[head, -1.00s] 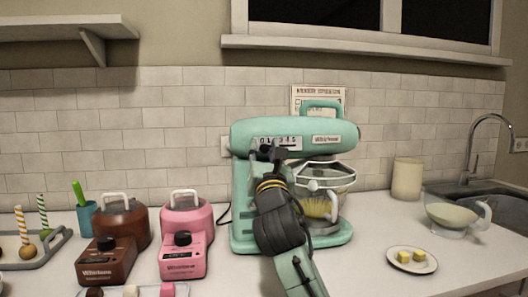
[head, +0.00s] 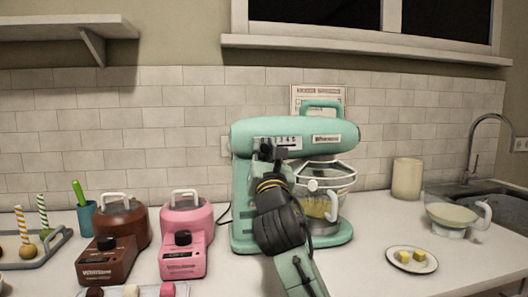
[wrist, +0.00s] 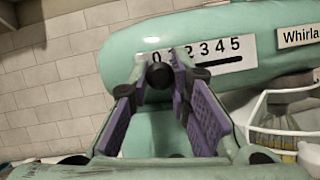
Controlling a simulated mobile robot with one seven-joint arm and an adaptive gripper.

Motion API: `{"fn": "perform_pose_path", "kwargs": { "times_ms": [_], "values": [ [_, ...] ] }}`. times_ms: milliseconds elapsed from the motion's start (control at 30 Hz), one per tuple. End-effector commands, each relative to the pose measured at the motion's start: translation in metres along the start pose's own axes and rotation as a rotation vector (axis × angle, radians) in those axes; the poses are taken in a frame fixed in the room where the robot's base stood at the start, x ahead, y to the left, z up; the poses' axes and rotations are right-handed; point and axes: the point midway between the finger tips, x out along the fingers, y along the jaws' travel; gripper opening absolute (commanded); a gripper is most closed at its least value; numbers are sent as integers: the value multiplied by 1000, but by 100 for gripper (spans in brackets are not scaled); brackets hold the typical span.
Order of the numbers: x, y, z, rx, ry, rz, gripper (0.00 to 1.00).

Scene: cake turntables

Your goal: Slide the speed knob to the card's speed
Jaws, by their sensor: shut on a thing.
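The mint-green stand mixer (head: 300,133) stands on the counter. Its speed scale (head: 290,141) is a white strip with digits up to 5 above a dark slot; the strip also shows in the wrist view (wrist: 232,60). My gripper (wrist: 160,72) is shut on the black round speed knob (wrist: 160,76), at the left, low end of the scale near the 0. The 1 is covered by a fingertip, and the exact setting cannot be told. In the head view my gripper (head: 266,152) hides the knob. The card (head: 302,97) is on the wall behind the mixer, partly covered by its handle; its text is unreadable.
A glass bowl (head: 335,208) with yellow contents sits under the mixer head. Brown (head: 107,258) and pink (head: 183,256) small appliances stand to the left. A plate with yellow cubes (head: 397,266) and a jug (head: 452,212) stand to the right.

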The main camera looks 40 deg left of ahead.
Motion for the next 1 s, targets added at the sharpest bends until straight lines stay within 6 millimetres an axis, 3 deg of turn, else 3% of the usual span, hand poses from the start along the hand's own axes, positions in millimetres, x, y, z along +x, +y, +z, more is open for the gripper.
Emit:
{"fn": "perform_pose_path", "kwargs": {
  "times_ms": [233, 467, 500, 800, 1000],
  "values": [
    [1, -14, 2, -2, 1, -3, 0],
    [1, -13, 1, 0, 1, -1, 0],
    [1, -13, 1, 0, 2, 0, 19],
    [1, -13, 2, 0, 1, 0, 39],
    [1, -13, 2, 0, 1, 0, 39]
  ]
}}
